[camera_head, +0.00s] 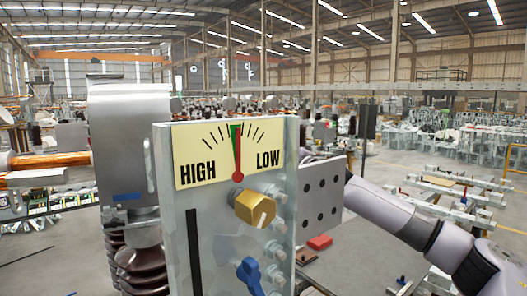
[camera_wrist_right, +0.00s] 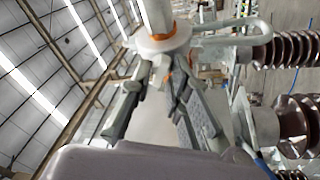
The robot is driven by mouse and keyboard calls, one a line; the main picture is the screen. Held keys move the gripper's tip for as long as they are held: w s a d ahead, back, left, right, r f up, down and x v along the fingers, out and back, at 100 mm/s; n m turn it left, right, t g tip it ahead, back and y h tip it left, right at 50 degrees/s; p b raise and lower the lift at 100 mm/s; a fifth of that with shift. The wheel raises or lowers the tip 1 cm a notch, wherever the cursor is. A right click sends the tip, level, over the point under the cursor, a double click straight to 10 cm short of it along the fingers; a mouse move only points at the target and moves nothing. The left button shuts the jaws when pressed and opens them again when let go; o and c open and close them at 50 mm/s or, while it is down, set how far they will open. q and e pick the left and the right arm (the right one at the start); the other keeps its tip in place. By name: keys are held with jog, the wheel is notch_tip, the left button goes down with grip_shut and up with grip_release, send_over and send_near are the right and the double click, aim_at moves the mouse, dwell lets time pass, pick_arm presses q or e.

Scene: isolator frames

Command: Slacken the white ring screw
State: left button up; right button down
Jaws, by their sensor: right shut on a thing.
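The white ring screw (camera_wrist_right: 163,38) shows at the top middle of the right wrist view, with a pale shaft rising out of the frame. My right gripper (camera_wrist_right: 165,78) has its two grey fingers closing in from both sides at the screw's lower end, where orange bits show. It is shut on the screw; the exact contact is partly hidden by the fingers. In the head view my right arm comes in from the right and passes behind the gauge panel, which hides the gripper and the screw. My left gripper is not in view.
The HIGH/LOW gauge panel (camera_head: 232,150), with a brass hex nut (camera_head: 255,208) and a blue handle (camera_head: 249,274), stands close in front. A grey metal housing (camera_head: 128,150) is on its left. Brown ribbed insulators (camera_wrist_right: 290,50) are at right in the wrist view.

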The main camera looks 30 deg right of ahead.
jog(key=c, duration=1.6)
grip_release()
jog(key=shift+c, duration=0.2)
jog(key=v, duration=0.7)
jog(key=shift+s, duration=0.25)
jog(key=shift+w+f, duration=0.15)
jog(key=shift+f, duration=0.1)
